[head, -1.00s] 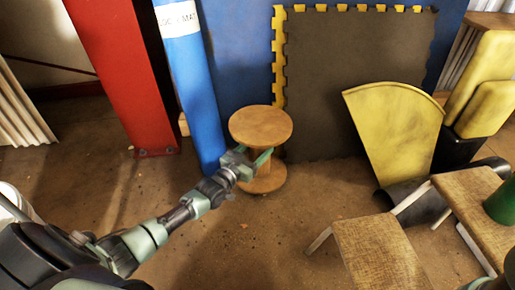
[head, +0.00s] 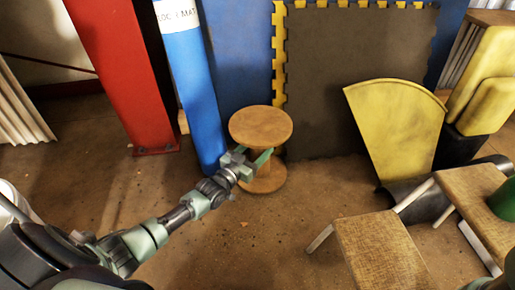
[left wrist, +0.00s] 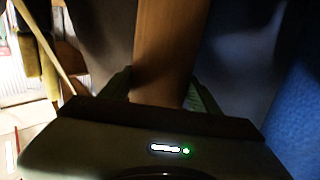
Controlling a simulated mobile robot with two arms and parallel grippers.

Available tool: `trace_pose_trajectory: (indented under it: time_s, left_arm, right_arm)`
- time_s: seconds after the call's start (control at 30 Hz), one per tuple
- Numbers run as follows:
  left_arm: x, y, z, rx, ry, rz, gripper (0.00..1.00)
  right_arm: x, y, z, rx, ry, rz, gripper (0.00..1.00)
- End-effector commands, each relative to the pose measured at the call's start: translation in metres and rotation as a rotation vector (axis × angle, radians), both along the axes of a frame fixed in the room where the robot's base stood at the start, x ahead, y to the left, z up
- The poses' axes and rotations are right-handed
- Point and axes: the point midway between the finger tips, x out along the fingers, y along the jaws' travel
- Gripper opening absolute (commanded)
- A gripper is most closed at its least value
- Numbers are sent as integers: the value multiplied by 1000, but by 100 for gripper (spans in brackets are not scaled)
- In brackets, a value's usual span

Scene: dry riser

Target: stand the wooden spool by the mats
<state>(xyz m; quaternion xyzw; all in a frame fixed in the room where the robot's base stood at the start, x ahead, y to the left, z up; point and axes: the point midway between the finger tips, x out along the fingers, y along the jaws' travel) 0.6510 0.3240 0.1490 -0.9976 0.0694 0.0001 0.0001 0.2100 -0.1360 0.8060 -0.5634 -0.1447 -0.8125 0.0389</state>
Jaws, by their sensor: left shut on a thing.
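The wooden spool (head: 261,124) stands upright on the brown floor, right in front of the mats. The dark mat (head: 350,75) with yellow toothed edges leans behind it, and a rolled blue mat (head: 190,85) with a white label stands just to its left. My left gripper (head: 257,160) is shut on the spool's narrow middle, between its two round ends. In the left wrist view the spool's wooden core (left wrist: 160,75) fills the space between the fingers. My right gripper is not in view.
A red post (head: 125,75) stands at the left. A yellow wedge-shaped pad (head: 397,130) leans at the right, above a dark roll on the floor. Stools with woven-looking tops (head: 380,255) stand at the lower right. Floor in front of the spool is clear.

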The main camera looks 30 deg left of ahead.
Motion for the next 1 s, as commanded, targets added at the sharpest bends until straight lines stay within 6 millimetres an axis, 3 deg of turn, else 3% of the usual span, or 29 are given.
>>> trace_pose_trajectory:
  time_s: [0.23, 0.27, 0.33, 0.73, 1.0]
  left_arm:
    - [2, 0, 0, -2, -11, 0, 0]
    - [2, 0, 1, -2, -11, 0, 70]
    - [1, 0, 0, -1, -9, 0, 87]
    - [-6, 1, -5, 1, 7, 0, 87]
    - [-47, 7, 1, 1, 4, 0, 87]
  right_arm:
    - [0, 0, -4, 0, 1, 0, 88]
    - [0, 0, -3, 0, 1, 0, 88]
    - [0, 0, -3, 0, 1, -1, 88]
    - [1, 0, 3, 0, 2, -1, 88]
    - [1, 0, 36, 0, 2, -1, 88]
